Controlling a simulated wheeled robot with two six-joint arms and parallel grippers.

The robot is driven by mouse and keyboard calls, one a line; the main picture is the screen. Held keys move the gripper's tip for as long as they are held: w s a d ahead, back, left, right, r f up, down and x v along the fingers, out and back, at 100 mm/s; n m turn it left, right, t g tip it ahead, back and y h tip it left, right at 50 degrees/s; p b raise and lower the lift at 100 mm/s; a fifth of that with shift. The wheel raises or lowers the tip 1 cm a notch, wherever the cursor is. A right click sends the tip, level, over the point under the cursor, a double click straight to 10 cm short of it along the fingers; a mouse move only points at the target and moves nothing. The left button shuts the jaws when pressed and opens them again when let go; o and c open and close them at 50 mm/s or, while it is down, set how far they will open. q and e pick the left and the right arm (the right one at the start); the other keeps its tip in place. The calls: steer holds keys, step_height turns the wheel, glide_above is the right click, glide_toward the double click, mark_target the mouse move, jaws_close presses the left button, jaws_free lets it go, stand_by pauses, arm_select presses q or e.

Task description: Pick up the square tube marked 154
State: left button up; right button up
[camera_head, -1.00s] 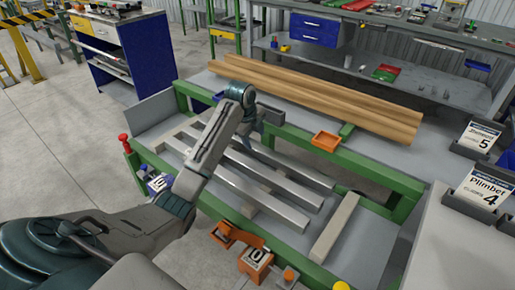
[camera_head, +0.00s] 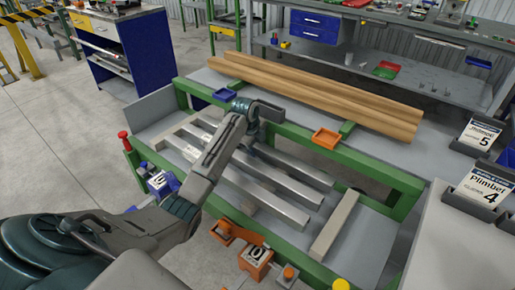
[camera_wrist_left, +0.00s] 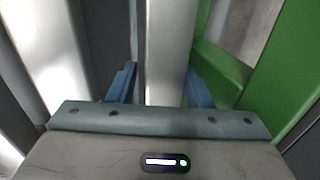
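Several silver-grey square tubes lie side by side on the runout table; one of them is this tube (camera_head: 268,185). No 154 mark is readable on any tube, so I cannot tell which is the marked one. My left gripper (camera_head: 250,150) is down at the far tubes, near the green rail, partly hidden by its own wrist. In the left wrist view, its blue fingers (camera_wrist_left: 163,88) stand open on either side of one tube (camera_wrist_left: 165,45), with a dark gap at the left. My right gripper is not in view.

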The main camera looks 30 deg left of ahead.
arm_select(q)
jaws_close()
steer(key=shift+r, duration=0.1)
